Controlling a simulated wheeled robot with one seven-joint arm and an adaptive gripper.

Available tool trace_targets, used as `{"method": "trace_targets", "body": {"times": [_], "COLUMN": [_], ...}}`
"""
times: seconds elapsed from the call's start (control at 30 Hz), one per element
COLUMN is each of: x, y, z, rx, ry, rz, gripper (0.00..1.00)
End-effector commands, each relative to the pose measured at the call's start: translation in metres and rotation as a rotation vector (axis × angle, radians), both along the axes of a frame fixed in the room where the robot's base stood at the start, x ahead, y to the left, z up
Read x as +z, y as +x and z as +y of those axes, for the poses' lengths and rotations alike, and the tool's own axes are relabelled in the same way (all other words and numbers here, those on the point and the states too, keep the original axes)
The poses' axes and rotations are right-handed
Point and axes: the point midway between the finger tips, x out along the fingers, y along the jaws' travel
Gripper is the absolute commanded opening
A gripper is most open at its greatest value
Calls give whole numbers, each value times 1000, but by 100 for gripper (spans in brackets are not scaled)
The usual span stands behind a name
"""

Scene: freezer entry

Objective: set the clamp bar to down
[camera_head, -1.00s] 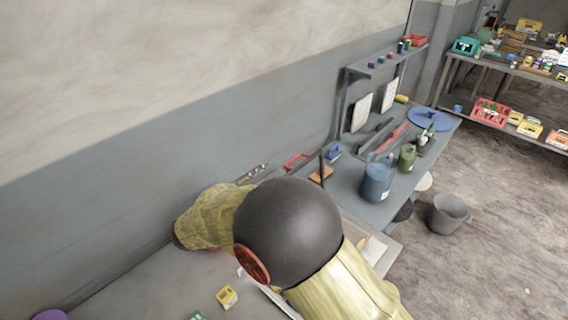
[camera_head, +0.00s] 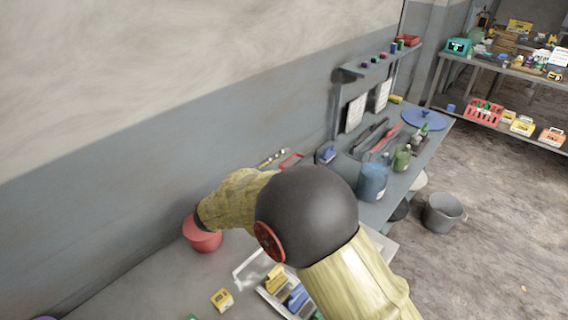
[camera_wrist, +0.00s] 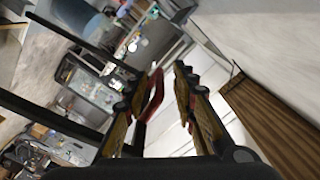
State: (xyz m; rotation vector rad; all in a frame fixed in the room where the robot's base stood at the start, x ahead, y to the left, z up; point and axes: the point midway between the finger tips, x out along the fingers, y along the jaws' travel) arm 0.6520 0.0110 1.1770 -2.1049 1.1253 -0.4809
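My gripper (camera_wrist: 168,73) shows in the wrist view with its two fingers apart and light surfaces visible between them. It looks open and empty. A red U-shaped bar (camera_wrist: 151,96) shows close to the left finger; I cannot tell whether they touch. In the head view, a small red frame-like handle (camera_head: 291,160) sits at the wall edge of the bench, just behind my arm. I cannot tell whether either red piece is the clamp bar, nor its position. In the head view my gripper is hidden behind my own arm.
A red pot (camera_head: 203,238) stands beside my arm on the near bench. A blue container (camera_head: 372,182) stands farther along. A grey bucket (camera_head: 444,212) stands on the floor.

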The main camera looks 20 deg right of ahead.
Motion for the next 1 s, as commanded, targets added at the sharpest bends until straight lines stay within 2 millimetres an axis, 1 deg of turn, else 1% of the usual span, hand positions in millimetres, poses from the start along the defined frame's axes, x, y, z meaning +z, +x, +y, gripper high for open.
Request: {"method": "trace_targets", "body": {"times": [0.17,0.63,1.0], "x": [0,1,4], "y": [0,0,1], "z": [0,1,1], "rx": [0,1,3], "ry": [0,1,0], "rz": [0,-2,-6], "gripper": [27,0,0]}}
